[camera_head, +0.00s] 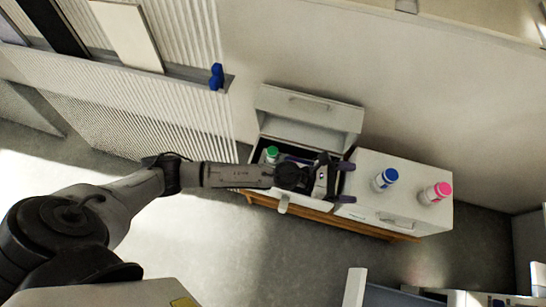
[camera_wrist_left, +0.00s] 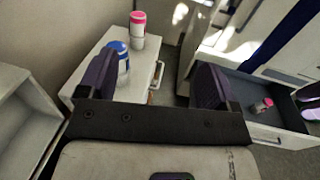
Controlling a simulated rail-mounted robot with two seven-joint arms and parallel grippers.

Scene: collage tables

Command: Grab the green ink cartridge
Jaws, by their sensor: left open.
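The green ink cartridge (camera_head: 271,153), a white bottle with a green cap, stands in the open drawer of the low white cabinet, at its left end. I cannot make it out in the left wrist view. My left gripper (camera_head: 347,182) is open and empty, to the right of the green cartridge and apart from it. Its two fingers also show in the left wrist view, with the gap between them (camera_wrist_left: 155,78) facing the blue and pink bottles. My arm covers part of the drawer. My right gripper is not in view.
A blue-capped bottle (camera_head: 385,179) and a pink-capped bottle (camera_head: 436,193) stand on the white cabinet top (camera_head: 405,205), right of my gripper. A white box-like unit (camera_head: 310,117) rises behind the drawer. Another open drawer with a small bottle (camera_wrist_left: 262,106) shows in the left wrist view.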

